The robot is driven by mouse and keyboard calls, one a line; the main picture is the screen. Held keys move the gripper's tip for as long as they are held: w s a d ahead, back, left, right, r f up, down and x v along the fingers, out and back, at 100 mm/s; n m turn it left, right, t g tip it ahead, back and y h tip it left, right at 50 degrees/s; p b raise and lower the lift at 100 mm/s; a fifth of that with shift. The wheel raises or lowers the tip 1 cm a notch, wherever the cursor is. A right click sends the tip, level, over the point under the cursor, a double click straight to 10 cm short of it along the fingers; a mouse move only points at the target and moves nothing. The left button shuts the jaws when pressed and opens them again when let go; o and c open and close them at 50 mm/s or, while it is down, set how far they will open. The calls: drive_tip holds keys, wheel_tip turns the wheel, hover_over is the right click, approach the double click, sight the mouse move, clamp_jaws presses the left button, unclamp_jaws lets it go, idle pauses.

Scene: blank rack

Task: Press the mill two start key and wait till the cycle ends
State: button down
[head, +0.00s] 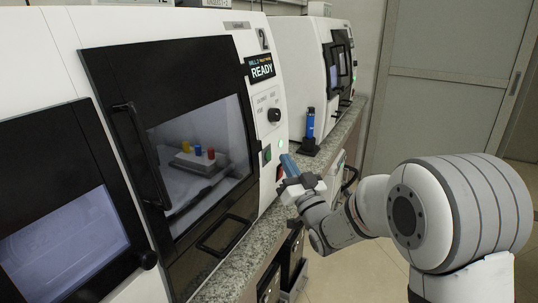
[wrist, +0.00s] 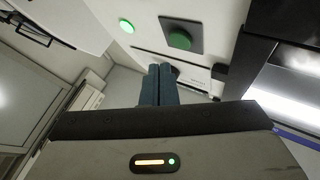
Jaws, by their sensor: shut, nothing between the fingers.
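Mill two (head: 228,25) is a white machine with a black-framed door; its display (head: 261,68) reads READY. On its front panel is a green key (head: 267,154), which shows in the wrist view as a green block on a dark base (wrist: 180,39). A lit green round light (head: 279,144) sits beside it, also glowing in the wrist view (wrist: 126,26). My gripper (head: 286,161) is shut and empty, its blue-grey fingers close together just in front of the panel's lower part.
Behind mill two's closed door window, yellow, blue and red pieces (head: 197,151) stand on a light fixture. The door handle (head: 141,155) lies left. A blue bottle-like object (head: 310,123) stands in a black holder on the granite counter (head: 345,125). Another white machine (head: 300,50) stands behind.

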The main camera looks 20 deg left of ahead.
drive_tip(key=shift+a+f, duration=0.1)
drive_tip(key=shift+a, duration=0.65)
drive_tip(key=shift+a+b, duration=0.2)
drive_tip(key=shift+b, duration=0.35)
idle(1.1)
drive_tip(key=shift+a, duration=0.25)
drive_tip(key=shift+w+a+b, duration=0.1)
drive_tip(key=shift+a+b, duration=0.2)
drive_tip(key=shift+b, duration=0.3)
idle(0.3)
idle(0.4)
drive_tip(key=shift+d+b, duration=0.6)
drive_tip(key=shift+d, duration=0.15)
